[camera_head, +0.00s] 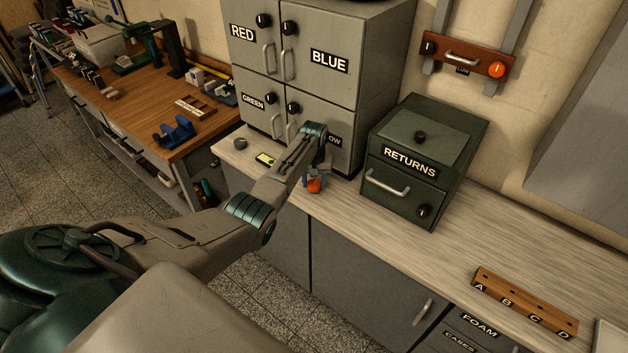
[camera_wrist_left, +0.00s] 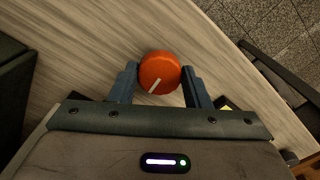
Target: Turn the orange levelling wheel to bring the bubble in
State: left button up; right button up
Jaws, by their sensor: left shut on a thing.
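The orange levelling wheel (camera_head: 315,185) is on the light wooden counter, below the front of the grey cabinet. In the left wrist view the wheel (camera_wrist_left: 160,73) shows from above as a round knob with a white line pointing down and left. My left gripper (camera_wrist_left: 161,80) is shut on the wheel, one blue-grey finger on each side. In the head view the left gripper (camera_head: 316,178) reaches down to the wheel. A yellow-green bubble vial (camera_head: 265,159) lies left of the wheel; the bubble is too small to make out. It is partly hidden in the wrist view (camera_wrist_left: 226,104).
The grey cabinet (camera_head: 340,95) with labelled doors stands behind the wheel. The dark green RETURNS box (camera_head: 440,135) is to its right. A small dark ring-shaped object (camera_head: 240,143) lies near the vial. A wooden rack (camera_head: 525,303) marked A to D is at the counter's right.

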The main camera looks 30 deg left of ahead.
aim_at(314, 184)
pick_arm(q)
jog(key=n+p, duration=0.2)
jog(key=n, duration=0.2)
jog(key=shift+w+r, duration=0.1)
jog(key=shift+r, duration=0.05)
jog(key=n+p, duration=0.1)
jog(key=n, duration=0.4)
jog(key=shift+p, duration=0.3)
dwell(0.3)
jog(key=o, duration=1)
notch_tip(314, 184, up, 11)
jog(key=b, duration=0.1)
jog(key=shift+f, duration=0.2)
